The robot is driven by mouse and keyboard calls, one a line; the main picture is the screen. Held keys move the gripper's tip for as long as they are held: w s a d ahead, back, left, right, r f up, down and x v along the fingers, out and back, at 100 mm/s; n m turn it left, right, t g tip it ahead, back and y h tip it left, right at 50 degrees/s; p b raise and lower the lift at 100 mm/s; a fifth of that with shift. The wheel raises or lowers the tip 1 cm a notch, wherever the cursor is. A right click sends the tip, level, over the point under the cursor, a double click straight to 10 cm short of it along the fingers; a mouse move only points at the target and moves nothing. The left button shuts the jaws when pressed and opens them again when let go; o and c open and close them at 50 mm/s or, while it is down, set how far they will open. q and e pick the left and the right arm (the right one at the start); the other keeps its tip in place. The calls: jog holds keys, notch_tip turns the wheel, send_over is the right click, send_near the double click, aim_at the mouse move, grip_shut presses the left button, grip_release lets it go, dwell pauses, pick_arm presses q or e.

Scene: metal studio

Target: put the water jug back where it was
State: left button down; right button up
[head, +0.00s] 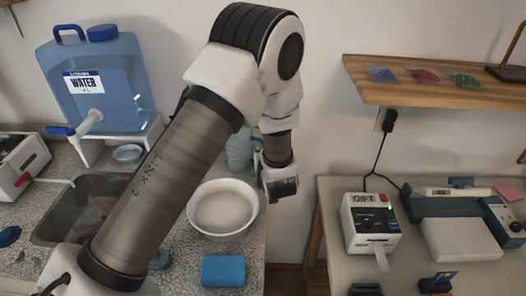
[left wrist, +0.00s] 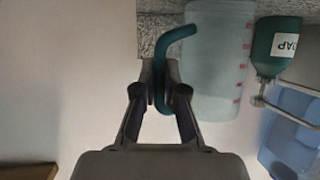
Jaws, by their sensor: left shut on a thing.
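The water jug is a translucent, pale green-blue vessel (left wrist: 215,65) with red marks and a teal handle (left wrist: 160,95). In the left wrist view it appears right of my left gripper (left wrist: 160,85), whose fingers are shut on the handle. In the head view my left arm covers much of the jug (head: 238,152), which shows behind the white bowl near the wall. My left gripper (head: 260,158) is at its right side. I cannot tell whether the jug's base touches the counter. My right gripper is not in view.
A blue water container (head: 105,95) stands on a white stand at the left, above the sink (head: 75,205). A white bowl (head: 222,212) and a blue sponge (head: 223,270) are on the counter. A soap bottle (left wrist: 275,48) is beside the jug. A wooden shelf (head: 430,93) is at right.

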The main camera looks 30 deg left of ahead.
pick_arm(q)
jog(key=shift+f, duration=0.2)
jog(key=c, duration=1.2)
grip_release()
jog(key=shift+c, duration=0.2)
jog(key=shift+r, duration=0.25)
jog(key=shift+s+d+r, duration=0.15)
jog(key=shift+d+r, duration=0.05)
jog(key=shift+d, duration=0.1)
jog(key=p+v, duration=1.1)
jog(key=p, duration=0.3)
jog(key=shift+d+p, duration=0.2)
jog(key=shift+p, duration=0.1)
jog(key=shift+s+a, duration=0.1)
